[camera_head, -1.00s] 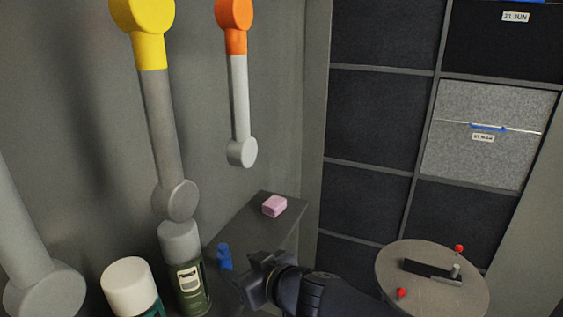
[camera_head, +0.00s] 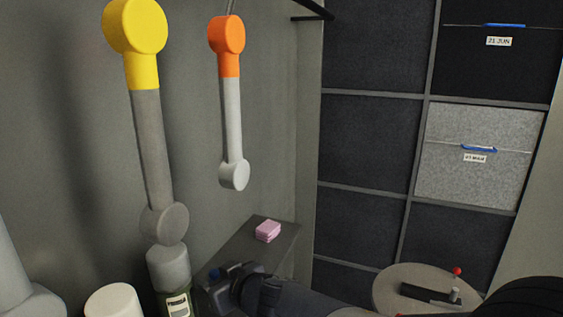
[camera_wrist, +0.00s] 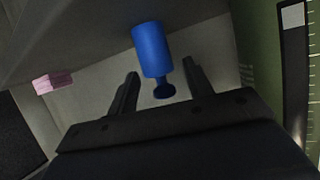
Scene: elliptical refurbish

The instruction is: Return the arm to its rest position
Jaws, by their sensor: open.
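My gripper (camera_wrist: 162,85) is open, its two dark fingers apart. In the wrist view a blue cylindrical object (camera_wrist: 150,50) with a narrow neck and small round end shows beyond and between the fingers. I cannot tell whether it touches them. In the head view my gripper (camera_head: 222,286) is at the bottom centre, by the near end of a grey shelf (camera_head: 262,245). My dark arm reaches in from the lower right.
A pink block (camera_head: 268,231) lies on the shelf. A green canister (camera_head: 176,301) and a white-topped one (camera_head: 113,301) stand left of my gripper. Yellow (camera_head: 135,27) and orange (camera_head: 226,34) ended arms hang by the wall. A round table (camera_head: 392,283) stands at lower right.

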